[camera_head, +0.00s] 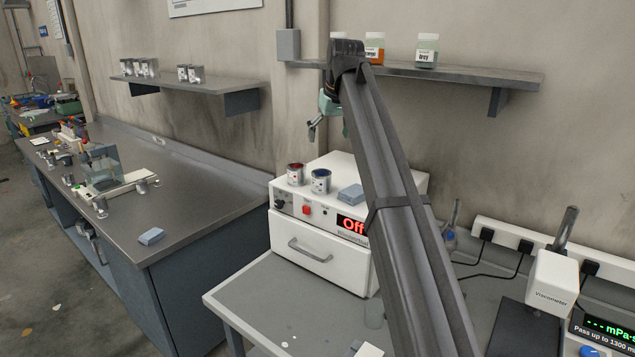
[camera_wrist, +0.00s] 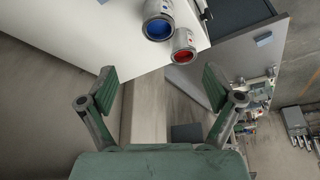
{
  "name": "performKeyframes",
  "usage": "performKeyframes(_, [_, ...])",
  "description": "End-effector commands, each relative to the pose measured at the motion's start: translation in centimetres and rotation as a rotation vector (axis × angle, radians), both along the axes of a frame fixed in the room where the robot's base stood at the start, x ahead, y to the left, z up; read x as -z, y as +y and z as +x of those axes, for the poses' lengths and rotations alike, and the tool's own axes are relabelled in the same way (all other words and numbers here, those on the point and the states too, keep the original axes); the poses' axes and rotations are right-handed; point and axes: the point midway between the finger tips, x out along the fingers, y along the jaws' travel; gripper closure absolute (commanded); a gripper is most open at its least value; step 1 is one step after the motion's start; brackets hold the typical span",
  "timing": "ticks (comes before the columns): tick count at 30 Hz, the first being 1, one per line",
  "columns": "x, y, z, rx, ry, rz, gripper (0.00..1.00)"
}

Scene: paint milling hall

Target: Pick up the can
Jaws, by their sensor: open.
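One can shows red paint (camera_head: 296,174) and the other blue paint (camera_head: 320,182). In the wrist view the blue-paint can (camera_wrist: 158,24) and the red-paint can (camera_wrist: 184,48) are at the top, beyond my fingertips. My gripper (camera_wrist: 160,84) is open with nothing between its fingers. In the head view my gripper (camera_head: 318,122) is above the cans, partly hidden behind my arm. It touches neither can.
The left wall shelf (camera_head: 200,84) holds several cans; the right shelf (camera_head: 470,75) holds jars. A steel bench (camera_head: 190,205) stands left. A viscometer (camera_head: 553,280) stands right.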

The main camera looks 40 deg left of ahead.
Motion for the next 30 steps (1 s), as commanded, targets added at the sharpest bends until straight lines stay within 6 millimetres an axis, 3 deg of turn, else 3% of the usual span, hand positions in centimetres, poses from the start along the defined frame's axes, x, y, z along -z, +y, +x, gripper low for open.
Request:
performKeyframes(16, [9.0, 3.1, 1.9, 0.002, -0.001, -0.002, 0.1])
performKeyframes(30, [12.0, 4.0, 2.4, 0.001, -0.002, -0.002, 0.1])
